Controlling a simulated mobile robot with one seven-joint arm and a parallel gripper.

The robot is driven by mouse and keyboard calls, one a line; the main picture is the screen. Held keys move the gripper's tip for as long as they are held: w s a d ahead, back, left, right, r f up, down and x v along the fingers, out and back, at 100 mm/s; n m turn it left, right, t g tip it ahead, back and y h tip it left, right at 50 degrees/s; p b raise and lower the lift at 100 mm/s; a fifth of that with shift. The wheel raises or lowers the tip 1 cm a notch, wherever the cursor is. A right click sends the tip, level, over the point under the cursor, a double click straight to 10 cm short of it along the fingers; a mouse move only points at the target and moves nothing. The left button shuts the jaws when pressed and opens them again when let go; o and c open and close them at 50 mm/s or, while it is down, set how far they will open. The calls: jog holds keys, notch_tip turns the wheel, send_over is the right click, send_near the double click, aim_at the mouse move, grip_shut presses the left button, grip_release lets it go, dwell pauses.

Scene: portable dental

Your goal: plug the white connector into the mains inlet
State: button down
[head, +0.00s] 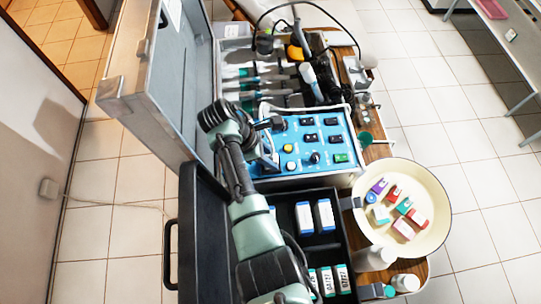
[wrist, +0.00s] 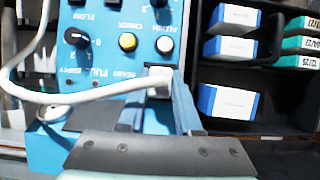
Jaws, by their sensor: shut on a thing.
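The white connector (wrist: 160,80) is between the fingertips of my gripper (wrist: 158,92), which is shut on it, in front of the blue control panel (wrist: 100,60). Its white cable (wrist: 75,97) leaves to the left and curves upward in the wrist view. In the head view my gripper (head: 269,157) is at the left part of the blue control panel (head: 325,128). The connector is too small to make out there. The mains inlet cannot be made out in either view; I cannot tell whether the connector touches it.
Knobs and a yellow button (head: 288,148) stand out from the panel close to my gripper. The black case (head: 330,190) beside it holds several small boxes. An open grey lid (head: 160,75) rises at the left. A cream bowl (head: 440,210) stands right.

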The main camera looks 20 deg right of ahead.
jog(key=shift+f, duration=0.45)
dwell(0.3)
jog(key=c, duration=0.5)
grip_release()
jog(key=shift+s+a+f, duration=0.1)
jog(key=shift+f, duration=0.05)
jog(key=shift+s, duration=0.15)
jog(key=v, duration=0.4)
jog(key=b+v, duration=0.1)
jog(key=v, duration=0.7)
jog(key=shift+w+r+b, duration=0.3)
jog(key=shift+w+b, duration=0.05)
jog(key=shift+w, duration=0.05)
